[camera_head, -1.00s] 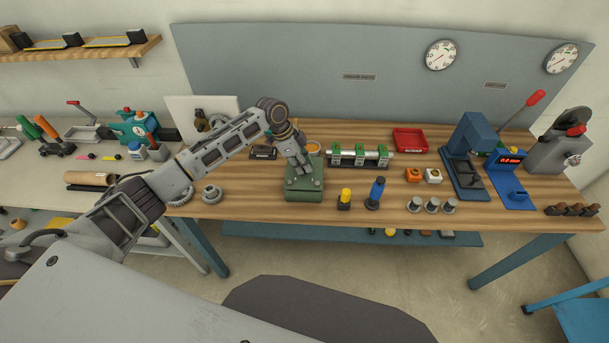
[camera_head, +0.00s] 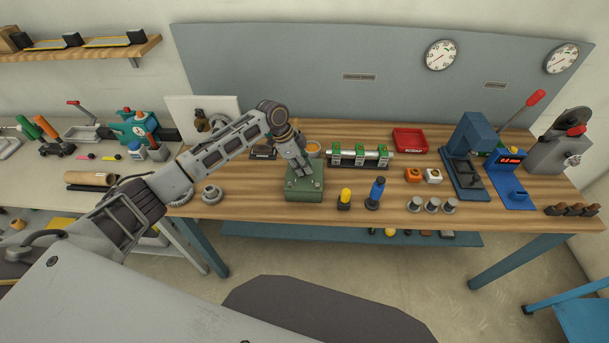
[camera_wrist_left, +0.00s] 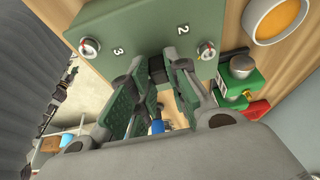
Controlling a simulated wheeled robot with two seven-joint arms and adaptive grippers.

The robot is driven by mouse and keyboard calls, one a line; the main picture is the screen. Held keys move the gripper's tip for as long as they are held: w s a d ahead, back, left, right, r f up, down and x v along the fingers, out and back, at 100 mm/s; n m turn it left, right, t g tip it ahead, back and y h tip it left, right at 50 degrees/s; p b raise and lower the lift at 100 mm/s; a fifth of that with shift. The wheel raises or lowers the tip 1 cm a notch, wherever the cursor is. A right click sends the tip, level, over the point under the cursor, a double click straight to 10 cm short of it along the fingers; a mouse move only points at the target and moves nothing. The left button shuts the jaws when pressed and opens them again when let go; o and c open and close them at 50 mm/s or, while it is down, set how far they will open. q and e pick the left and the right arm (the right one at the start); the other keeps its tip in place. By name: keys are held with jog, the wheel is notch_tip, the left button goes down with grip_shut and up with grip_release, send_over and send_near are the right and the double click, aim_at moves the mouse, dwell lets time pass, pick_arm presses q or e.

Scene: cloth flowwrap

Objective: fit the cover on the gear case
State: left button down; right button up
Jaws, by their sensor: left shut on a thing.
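The green gear case (camera_head: 303,196) stands on the wooden bench, below the end of my left arm. Its green cover (camera_head: 316,172) lies over it, and I cannot tell whether a small gap is left between them. The cover fills the top of the left wrist view (camera_wrist_left: 135,28), with the numbers 3 and 2 and a round screw head near each. My left gripper (camera_head: 305,172) points down at the middle of the cover, shut on its dark handle. In the wrist view, the fingers (camera_wrist_left: 165,72) close around this handle. My right gripper is out of view.
An orange-topped round pot (camera_head: 313,149) stands just behind the case. A fixture with green blocks (camera_head: 358,155) is at the back right.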

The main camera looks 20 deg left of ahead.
pick_arm(q)
jog(key=shift+f, duration=0.15)
dwell(0.7)
jog(key=c, duration=1.3)
grip_release()
jog(key=shift+v, duration=6)
jog(key=shift+f, duration=0.1)
